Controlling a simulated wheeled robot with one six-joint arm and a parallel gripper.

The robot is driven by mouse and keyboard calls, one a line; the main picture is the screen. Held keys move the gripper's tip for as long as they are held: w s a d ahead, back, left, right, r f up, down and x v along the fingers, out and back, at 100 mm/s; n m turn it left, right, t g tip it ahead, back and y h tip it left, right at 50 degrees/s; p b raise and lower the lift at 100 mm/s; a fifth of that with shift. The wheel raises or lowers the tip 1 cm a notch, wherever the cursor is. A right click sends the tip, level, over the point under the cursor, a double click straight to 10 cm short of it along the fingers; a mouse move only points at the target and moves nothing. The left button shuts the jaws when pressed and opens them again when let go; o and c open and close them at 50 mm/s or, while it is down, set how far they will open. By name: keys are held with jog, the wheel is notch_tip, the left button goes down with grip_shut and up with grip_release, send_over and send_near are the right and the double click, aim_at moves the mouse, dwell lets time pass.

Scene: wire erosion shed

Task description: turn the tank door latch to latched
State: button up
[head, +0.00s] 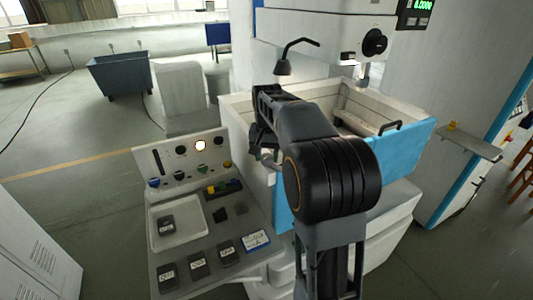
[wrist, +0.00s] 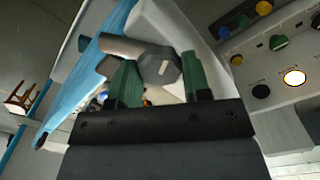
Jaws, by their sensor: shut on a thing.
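The tank door (head: 405,155) is a blue panel across the front of the white tank (head: 240,110) in the head view; my arm covers its middle. In the wrist view the door (wrist: 75,95) runs slanting at the left. The tank door latch (wrist: 160,67) is a dark grey round knob with a pale mark and a grey-brown bar reaching left. My gripper (wrist: 160,82) has its green fingers on either side of the knob, shut on it. In the head view my gripper (head: 262,140) is at the tank's left front corner, largely hidden by my arm.
A control console (head: 190,220) with buttons, a lit lamp (head: 201,146) and a tray stands close left of my arm. A bent lamp (head: 284,66) rises behind the gripper. A black handle (head: 390,127) is on the door's top. Open floor lies at the far left.

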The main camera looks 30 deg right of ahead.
aim_at(267, 156)
jog(key=n, duration=0.4)
jog(key=shift+p, duration=0.35)
jog(key=shift+n, duration=2.1)
jog(key=o, duration=0.9)
jog(key=shift+o, duration=0.2)
notch_tip(267, 156, up, 14)
jog(key=shift+f, duration=0.1)
